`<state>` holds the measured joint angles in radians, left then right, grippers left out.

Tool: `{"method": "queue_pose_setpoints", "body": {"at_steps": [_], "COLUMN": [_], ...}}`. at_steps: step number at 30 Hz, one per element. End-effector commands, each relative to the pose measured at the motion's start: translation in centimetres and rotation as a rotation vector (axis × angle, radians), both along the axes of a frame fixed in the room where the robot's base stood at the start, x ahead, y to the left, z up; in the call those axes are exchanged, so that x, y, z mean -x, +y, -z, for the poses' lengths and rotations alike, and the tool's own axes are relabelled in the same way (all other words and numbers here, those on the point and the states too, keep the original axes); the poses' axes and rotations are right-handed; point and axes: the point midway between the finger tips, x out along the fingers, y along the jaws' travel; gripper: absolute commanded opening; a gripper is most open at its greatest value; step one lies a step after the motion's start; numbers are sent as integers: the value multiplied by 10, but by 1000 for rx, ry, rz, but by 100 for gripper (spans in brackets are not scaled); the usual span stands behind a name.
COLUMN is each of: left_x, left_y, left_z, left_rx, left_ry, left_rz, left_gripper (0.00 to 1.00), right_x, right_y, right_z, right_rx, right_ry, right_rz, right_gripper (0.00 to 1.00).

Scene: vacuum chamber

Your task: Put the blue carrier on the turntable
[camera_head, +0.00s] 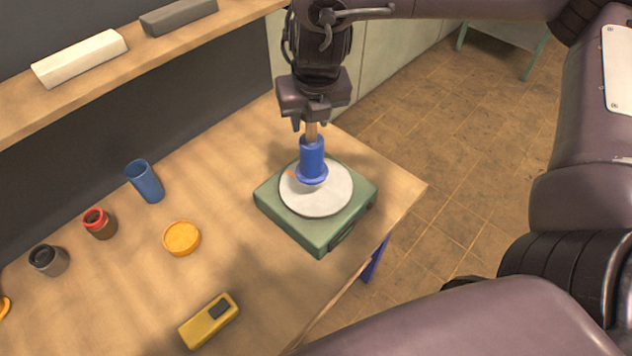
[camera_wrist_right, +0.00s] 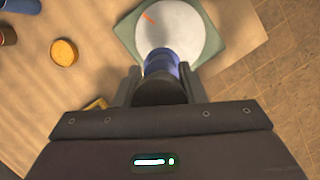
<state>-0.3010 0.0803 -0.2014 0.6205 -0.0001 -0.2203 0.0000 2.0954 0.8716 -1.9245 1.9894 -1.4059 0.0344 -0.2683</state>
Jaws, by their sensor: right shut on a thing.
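The blue carrier (camera_head: 312,155) is an upright blue piece with a flared lower rim and a tan stem on top. My right gripper (camera_head: 311,126) is shut on its stem and holds it over the turntable. The turntable is a pale round disc (camera_head: 325,200) on a green square base (camera_head: 320,236). I cannot tell whether the carrier's lower rim touches the disc. In the right wrist view the blue carrier (camera_wrist_right: 160,62) is between the fingers, in front of the pale disc (camera_wrist_right: 172,28). My left gripper is not in view.
A blue cup (camera_head: 146,182), a red-rimmed jar (camera_head: 99,223), a dark jar (camera_head: 48,260), an orange round lid (camera_head: 181,238) and a yellow device (camera_head: 208,321) are on the wooden table left of the turntable. A shelf (camera_head: 90,80) runs along the back left.

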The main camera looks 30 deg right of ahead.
Motion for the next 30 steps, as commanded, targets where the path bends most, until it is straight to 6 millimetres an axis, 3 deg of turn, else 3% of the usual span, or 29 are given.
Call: {"method": "queue_pose_setpoints", "body": {"at_steps": [21,30], "left_x": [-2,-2], "left_y": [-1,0], "left_z": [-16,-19], "left_rx": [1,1], "left_ry": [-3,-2], "left_rz": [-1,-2], "left_gripper": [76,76], "right_x": [-34,-41], "right_y": [-20,-26], "right_z": [-62,-78], "right_rx": [-2,0], "right_ry": [-5,-2], "right_rz": [-1210,-1533], "right_gripper": [0,0]}}
